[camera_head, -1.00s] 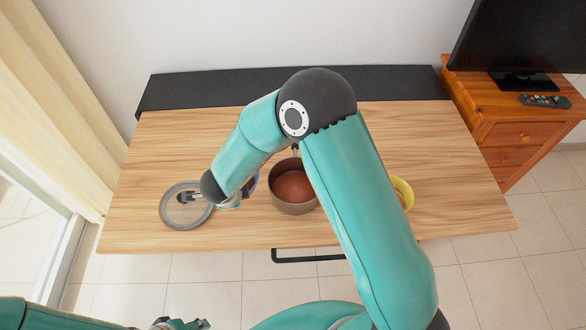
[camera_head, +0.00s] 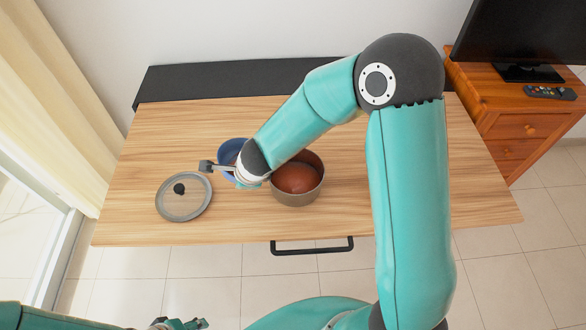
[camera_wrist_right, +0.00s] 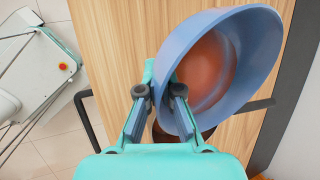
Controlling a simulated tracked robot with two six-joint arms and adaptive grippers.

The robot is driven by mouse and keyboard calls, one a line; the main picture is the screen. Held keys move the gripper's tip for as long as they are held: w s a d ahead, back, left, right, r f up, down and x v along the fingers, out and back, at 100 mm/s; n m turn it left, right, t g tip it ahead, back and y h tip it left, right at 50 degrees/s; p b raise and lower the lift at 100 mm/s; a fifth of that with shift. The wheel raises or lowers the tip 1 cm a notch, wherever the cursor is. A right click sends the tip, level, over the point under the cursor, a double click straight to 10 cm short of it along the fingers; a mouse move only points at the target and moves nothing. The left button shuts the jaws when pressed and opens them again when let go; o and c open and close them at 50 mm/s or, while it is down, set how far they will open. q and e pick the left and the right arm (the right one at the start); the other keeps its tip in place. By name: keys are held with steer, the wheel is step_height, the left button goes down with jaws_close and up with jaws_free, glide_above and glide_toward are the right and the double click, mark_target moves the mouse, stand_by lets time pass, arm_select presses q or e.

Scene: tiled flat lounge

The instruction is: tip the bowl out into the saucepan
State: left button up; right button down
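The blue bowl (camera_head: 231,150) shows left of my right wrist, partly hidden by it. In the right wrist view the bowl (camera_wrist_right: 262,95) is large and close, with reddish-brown contents inside. My right gripper (camera_wrist_right: 163,92) has one finger on each side of the bowl's wall and is shut on it. I cannot tell how high the bowl is above the table. The saucepan (camera_head: 297,199), brown inside, stands on the table just right of the bowl. My left gripper (camera_head: 180,323) is at the bottom edge, away from the table; its opening is unclear.
A grey-rimmed lid (camera_head: 168,213) with a dark knob lies left of the pan on the wooden table (camera_head: 130,200). My right arm covers part of the table's right side. A wooden cabinet (camera_head: 525,125) with a television stands further right.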

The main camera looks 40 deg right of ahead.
steer(key=shift+w+d+r, duration=0.1)
steer(key=shift+r, duration=0.05)
steer(key=shift+s+r+y, duration=0.15)
steer(key=shift+s+y, duration=0.05)
steer(key=shift+y, duration=0.1)
steer(key=shift+d+b, duration=0.25)
steer(key=shift+b, duration=0.1)
steer(key=shift+w+d+r, duration=0.1)
steer(key=shift+d+r+y, duration=0.1)
steer(key=shift+y, duration=0.2)
steer(key=shift+d+b, duration=0.1)
steer(key=shift+b, duration=0.2)
steer(key=shift+s+d+r+t, duration=0.1)
steer(key=shift+s+r+t, duration=0.1)
steer(key=shift+t, duration=0.1)
steer(key=shift+d+r+y, duration=0.1)
steer(key=shift+d+y, duration=0.1)
steer(key=shift+y, duration=0.1)
